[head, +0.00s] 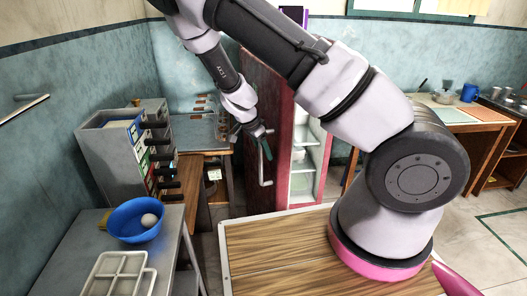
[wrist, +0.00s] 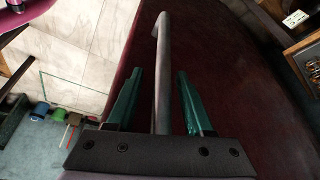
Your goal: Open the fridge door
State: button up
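The dark red fridge door (head: 266,88) stands swung open in the head view, with part of the white interior (head: 303,160) showing to its right. The grey bar handle (head: 263,168) is on the door's outer face. My gripper (head: 264,138) is at the upper part of this handle. In the wrist view, the handle bar (wrist: 162,85) runs between the two green fingers of my gripper (wrist: 168,75). The fingers are apart, with a visible gap between the bar and the right finger.
A wood-topped surface (head: 285,250) lies in front. A table with a blue mug (head: 469,92) is at the right. Floor shows between the furniture.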

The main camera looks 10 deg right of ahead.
jog(key=v, duration=1)
jog(key=shift+r, duration=0.35)
jog(key=shift+s+a, duration=0.15)
